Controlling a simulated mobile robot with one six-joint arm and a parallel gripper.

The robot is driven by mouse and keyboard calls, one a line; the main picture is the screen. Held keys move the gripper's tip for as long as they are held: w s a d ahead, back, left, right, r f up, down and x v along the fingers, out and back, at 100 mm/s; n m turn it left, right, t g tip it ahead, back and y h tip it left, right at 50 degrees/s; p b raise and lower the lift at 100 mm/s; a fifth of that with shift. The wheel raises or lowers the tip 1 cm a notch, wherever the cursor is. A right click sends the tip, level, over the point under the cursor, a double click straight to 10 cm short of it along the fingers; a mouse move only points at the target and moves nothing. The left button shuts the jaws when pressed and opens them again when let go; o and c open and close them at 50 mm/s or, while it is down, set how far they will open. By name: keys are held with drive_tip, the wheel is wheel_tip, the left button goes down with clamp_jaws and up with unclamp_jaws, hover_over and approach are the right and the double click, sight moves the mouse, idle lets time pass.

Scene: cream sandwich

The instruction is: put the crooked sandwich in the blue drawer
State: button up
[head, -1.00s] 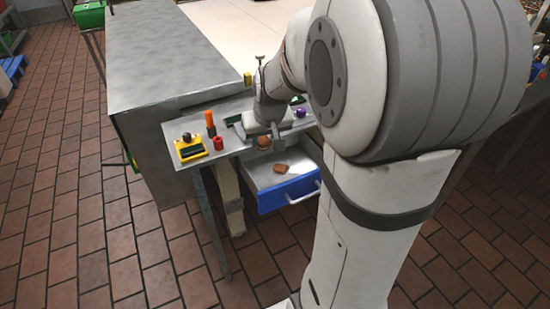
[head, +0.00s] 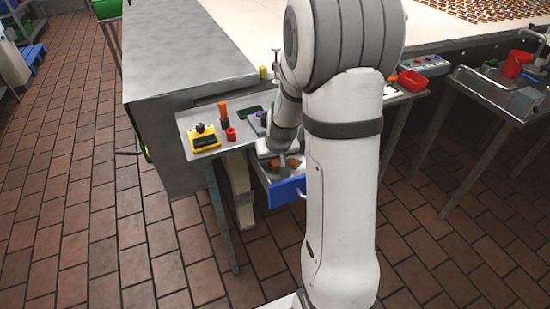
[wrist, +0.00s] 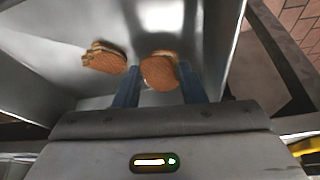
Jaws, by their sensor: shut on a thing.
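The blue drawer (head: 287,190) is pulled out below the workbench, its metal tray open at the top. My gripper (wrist: 157,70) is shut on a round brown sandwich (wrist: 159,71) and holds it over or inside the tray. Whether that sandwich touches the tray floor I cannot tell. A second sandwich (wrist: 104,58) lies in the tray to the left of the held one in the wrist view, with its layers showing at the edge. In the head view my gripper (head: 282,160) is down at the drawer, with my arm hiding the drawer's right part.
A red bin (head: 412,80) sits to the right. Floor in front is clear.

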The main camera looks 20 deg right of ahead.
drive_tip(key=shift+w+f, duration=0.35)
drive_tip(key=shift+f, duration=0.25)
drive_tip(key=shift+f+b, duration=0.15)
drive_tip(key=shift+b, duration=0.2)
drive_tip(key=o, duration=0.7)
drive_tip(key=shift+c, duration=0.2)
